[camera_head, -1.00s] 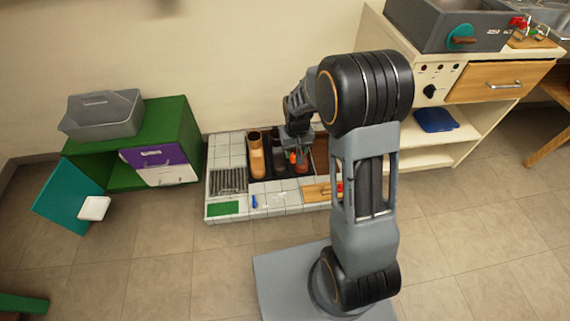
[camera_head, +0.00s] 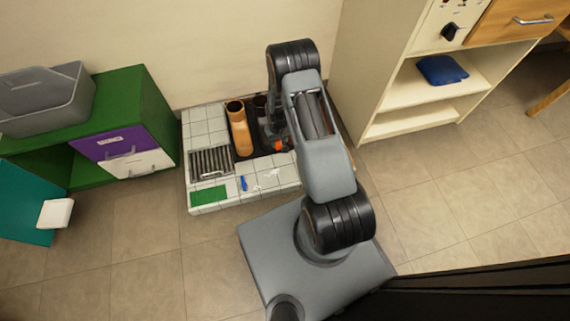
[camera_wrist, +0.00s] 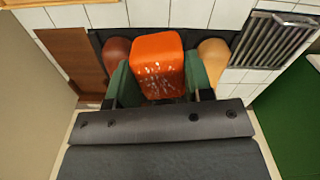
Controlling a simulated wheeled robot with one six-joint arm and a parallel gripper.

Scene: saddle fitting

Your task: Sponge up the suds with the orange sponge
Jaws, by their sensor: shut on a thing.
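My gripper (camera_wrist: 158,75) is shut on the orange sponge (camera_wrist: 158,52), which sits between its two green-sided fingers in the wrist view. White specks show on the sponge's face. In the head view only a small orange bit of the sponge (camera_head: 279,146) shows beside my arm, low over the dark tray; the gripper is mostly hidden there. A faint whitish patch, perhaps the suds (camera_head: 267,178), lies on the white tiles in front of the tray, apart from the sponge.
A tan boot (camera_head: 239,130) stands in the dark tray; a brown rounded toe (camera_wrist: 117,54) shows left of the sponge. A metal grate (camera_head: 211,162), a green pad (camera_head: 209,196) and a blue item (camera_head: 243,183) are on the tiled platform (camera_head: 203,127). A cream shelf (camera_head: 390,125) stands right.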

